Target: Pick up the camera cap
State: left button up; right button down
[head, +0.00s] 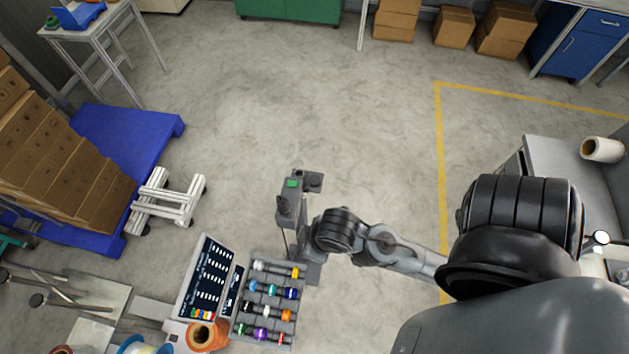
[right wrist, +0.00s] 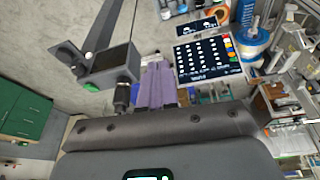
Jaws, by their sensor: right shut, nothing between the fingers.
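I cannot make out the camera cap with certainty in either view. My right gripper (right wrist: 156,68) shows in the right wrist view as two pale purple fingers side by side, shut and empty. A dark box-shaped device (right wrist: 112,66) with a short black cylinder hangs just left of the fingers; I cannot tell whether a cap is on it. My left gripper is in neither view.
A rack (head: 247,325) of several coloured rollers stands at the bottom centre, beside a dark control panel (head: 208,278) and an orange spool (head: 201,335). The panel also shows in the right wrist view (right wrist: 208,60). A blue pallet (head: 150,128) with boxes stands left. The middle floor is clear.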

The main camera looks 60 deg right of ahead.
jog(key=shift+d, duration=0.1)
dwell(0.3)
jog(key=c, duration=1.7)
grip_release()
jog(key=shift+s, duration=0.1)
jog(key=o, duration=1.2)
